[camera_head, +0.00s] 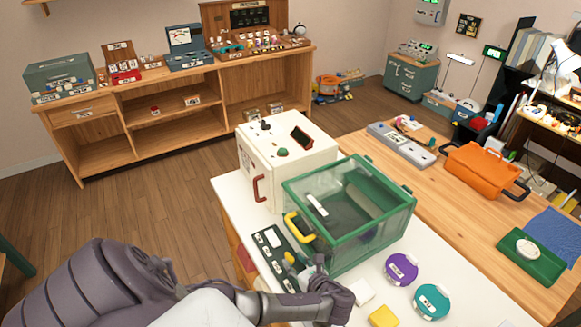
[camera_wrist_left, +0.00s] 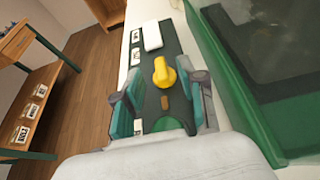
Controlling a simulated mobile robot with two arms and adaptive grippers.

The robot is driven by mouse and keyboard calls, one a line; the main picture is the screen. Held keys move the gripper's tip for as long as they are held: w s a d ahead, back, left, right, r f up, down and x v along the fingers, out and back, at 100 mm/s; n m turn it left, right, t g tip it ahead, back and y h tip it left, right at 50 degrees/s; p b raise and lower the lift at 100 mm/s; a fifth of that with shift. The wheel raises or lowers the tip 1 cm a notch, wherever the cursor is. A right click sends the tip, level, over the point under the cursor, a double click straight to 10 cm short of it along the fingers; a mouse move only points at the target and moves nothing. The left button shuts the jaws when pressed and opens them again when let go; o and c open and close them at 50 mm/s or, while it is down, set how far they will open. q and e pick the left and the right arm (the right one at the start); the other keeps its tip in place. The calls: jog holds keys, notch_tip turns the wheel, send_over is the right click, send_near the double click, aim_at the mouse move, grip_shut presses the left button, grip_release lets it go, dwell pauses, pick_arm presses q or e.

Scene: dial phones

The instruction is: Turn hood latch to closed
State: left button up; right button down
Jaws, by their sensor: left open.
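A green-framed clear hood (camera_head: 350,212) stands on the white bench top, with a yellow handle (camera_head: 299,227) on its near left side. A dark panel (camera_head: 270,240) with white labels lies along its left side. A yellow knob (camera_head: 290,257), which looks like the latch, sits on this panel. My right gripper is not in view.
A cream box (camera_head: 285,160) with a red handle stands behind the hood. Purple (camera_head: 401,269) and teal (camera_head: 431,301) round pieces and a yellow block (camera_head: 383,316) lie at the front right. An orange case (camera_head: 480,170) is on the wooden table. The hood wall is close beside my left gripper.

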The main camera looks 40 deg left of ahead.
aim_at(289, 256)
pick_arm(q)
jog(key=shift+x, duration=1.65)
grip_shut()
